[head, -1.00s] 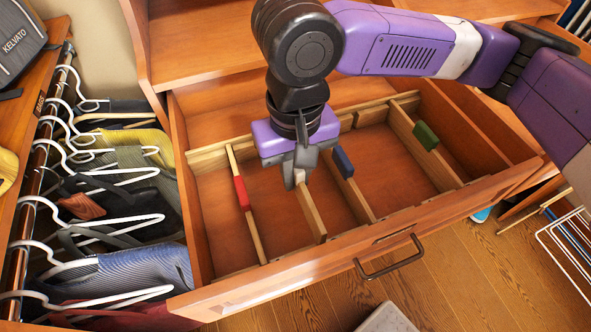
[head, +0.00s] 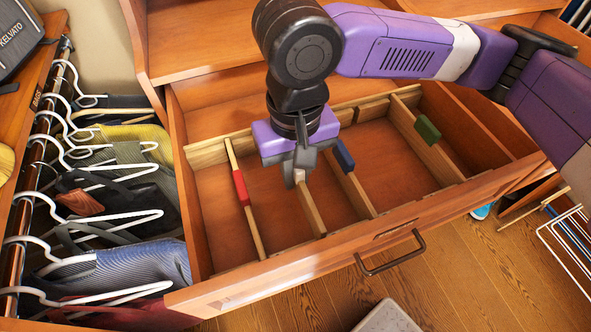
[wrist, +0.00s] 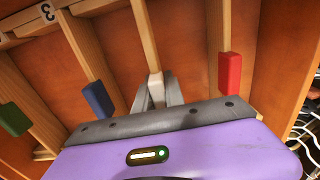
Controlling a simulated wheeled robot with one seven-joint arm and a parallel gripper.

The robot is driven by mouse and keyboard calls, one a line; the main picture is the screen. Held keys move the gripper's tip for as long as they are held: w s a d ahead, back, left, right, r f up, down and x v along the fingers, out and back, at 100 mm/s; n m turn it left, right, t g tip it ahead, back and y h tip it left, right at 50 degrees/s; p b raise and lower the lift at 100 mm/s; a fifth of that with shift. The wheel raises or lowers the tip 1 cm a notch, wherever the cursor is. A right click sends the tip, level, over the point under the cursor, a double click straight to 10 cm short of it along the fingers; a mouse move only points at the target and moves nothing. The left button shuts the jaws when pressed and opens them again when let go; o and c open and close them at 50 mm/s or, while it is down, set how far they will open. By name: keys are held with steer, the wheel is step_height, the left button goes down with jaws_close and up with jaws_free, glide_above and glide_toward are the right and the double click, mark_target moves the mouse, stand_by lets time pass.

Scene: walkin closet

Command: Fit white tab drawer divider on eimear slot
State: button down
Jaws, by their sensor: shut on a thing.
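The white-tab divider is a thin wooden strip (head: 312,212) with a small white tab, which also shows in the wrist view (wrist: 156,88). My gripper (head: 297,180) is shut on the tab end, over the open drawer (head: 234,292). The strip runs toward the drawer front, between the red-tab divider (head: 241,188) and the blue-tab divider (head: 344,157). Its front end lies close to the front wall; I cannot tell whether it sits in a slot. The gripper hides part of its back end.
The green-tab divider (head: 427,130) stands farther right in the drawer. Clothes on white hangers (head: 110,215) crowd the left side. The drawer handle (head: 390,258) juts out in front. Wooden floor lies beyond it.

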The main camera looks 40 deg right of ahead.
steer(key=shift+f, duration=0.1)
steer(key=shift+f+b, duration=0.3)
steer(key=shift+f, duration=0.05)
steer(key=shift+f, duration=0.5)
steer(key=c, duration=1.3)
jaws_free()
steer(key=shift+r, duration=3.9)
